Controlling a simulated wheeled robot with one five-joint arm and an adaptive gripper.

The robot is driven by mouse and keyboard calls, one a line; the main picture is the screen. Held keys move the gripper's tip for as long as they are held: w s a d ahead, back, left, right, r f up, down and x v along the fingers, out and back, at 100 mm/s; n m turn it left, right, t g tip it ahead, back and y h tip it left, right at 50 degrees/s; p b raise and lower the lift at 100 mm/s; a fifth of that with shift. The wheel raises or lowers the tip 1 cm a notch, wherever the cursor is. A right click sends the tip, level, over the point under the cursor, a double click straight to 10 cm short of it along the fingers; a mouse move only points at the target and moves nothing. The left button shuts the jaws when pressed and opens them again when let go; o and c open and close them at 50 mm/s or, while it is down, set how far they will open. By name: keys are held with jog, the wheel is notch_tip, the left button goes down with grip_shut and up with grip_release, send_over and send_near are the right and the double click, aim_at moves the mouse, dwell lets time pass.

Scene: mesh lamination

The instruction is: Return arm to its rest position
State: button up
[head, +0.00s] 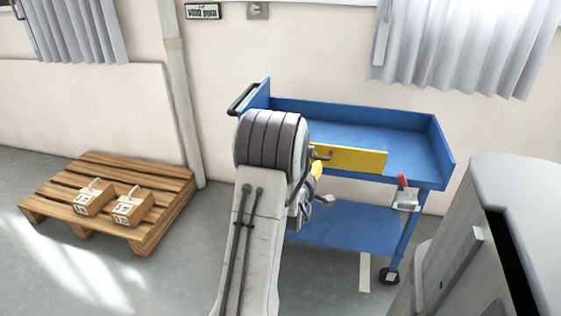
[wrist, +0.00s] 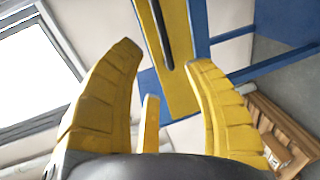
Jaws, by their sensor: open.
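My gripper (wrist: 166,56) shows in the wrist view with its two yellow fingers spread apart and nothing between them. A short yellow bar stands between the finger bases. In the head view my arm is raised in front of the blue cart (head: 375,138), and its bulky joint hides most of the gripper. Only small yellow parts of it show at the joint's right side. The cart's yellow panel (head: 352,160) is just to the right of them. In the wrist view the yellow panel (wrist: 180,75) with a dark bar lies beyond the fingertips; I cannot tell the gap.
A wooden pallet (head: 150,172) with two small boxes (head: 132,207) lies on the floor at left. A red-handled device (head: 406,195) is at the cart's right front corner. A grey machine (head: 500,190) stands at right. Floor between pallet and my arm is clear.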

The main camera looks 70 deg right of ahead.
dwell(0.4)
jog(key=w+a+r+t+y+p, duration=0.2)
jog(key=w+a+r+p, duration=0.25)
jog(key=w, duration=0.45)
jog(key=w+a+r+t+y+p, duration=0.25)
jog(key=w+a+r, duration=0.25)
jog(key=w, duration=0.4)
jog(key=w+a+r+t+y+p, duration=0.1)
jog(key=w+a+r+y+p, duration=0.2)
jog(key=a, duration=0.4)
jog(key=w+a+r+t+p, duration=0.1)
jog(key=w+a+r+p, duration=0.15)
jog(key=w+a, duration=0.3)
jog(key=s+a+r+g+y+p, duration=0.1)
jog(key=a+r+y+p, duration=0.3)
jog(key=a, duration=0.7)
jog(key=s+a+r+y+p, duration=0.1)
jog(key=a+r+p, duration=0.3)
jog(key=a, duration=0.6)
jog(key=s+a+r+g+y+p, duration=0.3)
jog(key=s+a+r, duration=0.3)
jog(key=s+a, duration=0.4)
jog(key=shift+a+m+p, duration=0.4)
jog(key=shift+a+p, duration=0.2)
jog(key=shift+a, duration=0.2)
